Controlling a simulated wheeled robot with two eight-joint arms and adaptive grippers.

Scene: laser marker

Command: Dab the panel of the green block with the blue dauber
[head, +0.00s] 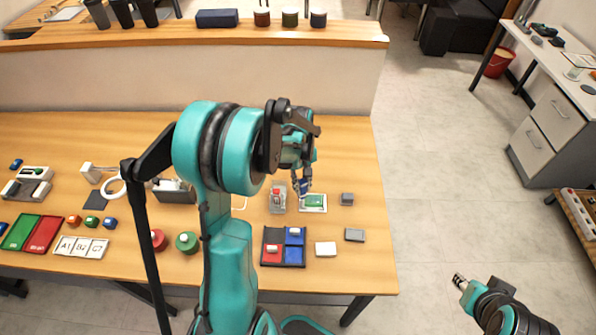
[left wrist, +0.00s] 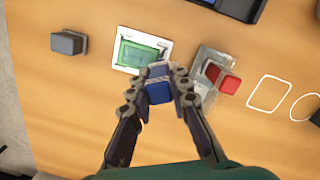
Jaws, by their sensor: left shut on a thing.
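The green block's panel (head: 314,201) lies in a white frame on the table; it also shows in the left wrist view (left wrist: 140,53). My left gripper (head: 303,186) is above the table close to the panel. In the left wrist view its fingers are shut on the blue dauber (left wrist: 159,90). The dauber's pale end overlaps the near edge of the white frame (left wrist: 124,68) in that view; I cannot tell whether it touches. My right gripper (head: 461,281) is off the table at the lower right, too small to read.
A clear holder with a red piece (left wrist: 228,84) stands beside the panel. A dark grey block (left wrist: 69,43) is on the other side. A tray with red and blue compartments (head: 271,257) sits nearer the front edge. Red and green round pieces (head: 187,242) stand left of my arm.

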